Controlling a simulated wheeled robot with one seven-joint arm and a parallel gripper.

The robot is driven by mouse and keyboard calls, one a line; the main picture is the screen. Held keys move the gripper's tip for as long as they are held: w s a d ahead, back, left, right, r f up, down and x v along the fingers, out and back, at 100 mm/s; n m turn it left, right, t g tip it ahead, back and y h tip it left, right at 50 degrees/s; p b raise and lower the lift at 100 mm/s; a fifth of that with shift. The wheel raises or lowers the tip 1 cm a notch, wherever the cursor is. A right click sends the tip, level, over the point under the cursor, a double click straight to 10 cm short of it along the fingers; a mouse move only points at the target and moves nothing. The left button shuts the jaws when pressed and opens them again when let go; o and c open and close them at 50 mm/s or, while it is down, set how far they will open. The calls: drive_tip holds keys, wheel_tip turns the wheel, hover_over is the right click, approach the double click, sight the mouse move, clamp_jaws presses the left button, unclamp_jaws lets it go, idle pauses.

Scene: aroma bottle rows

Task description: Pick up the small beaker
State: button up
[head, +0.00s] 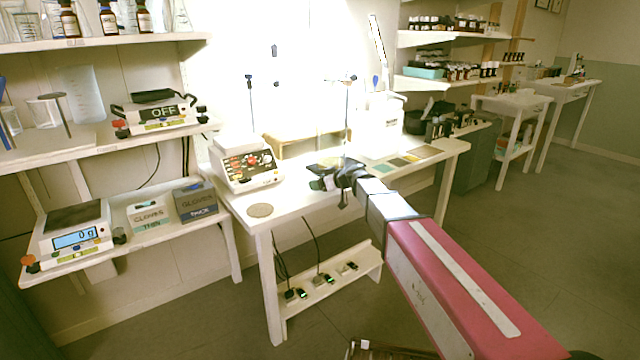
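A clear glass beaker (45,112) stands on the middle left shelf, left of a taller clear beaker (85,95). It is the smaller of the two, but I cannot tell for sure that it is the small beaker of the task. My gripper (330,191) is over the white table (300,208) in the middle, far to the right of these beakers. Its dark fingers look spread apart, and I see nothing held between them. My gripper and arm hide part of the tabletop.
A hotplate-like device (250,170) stands on the table, left of my gripper, near a round disc (260,210). Open floor (540,240) lies at the right.

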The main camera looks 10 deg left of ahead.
drive_tip(key=c, duration=0.6)
drive_tip(key=shift+r, duration=0.15)
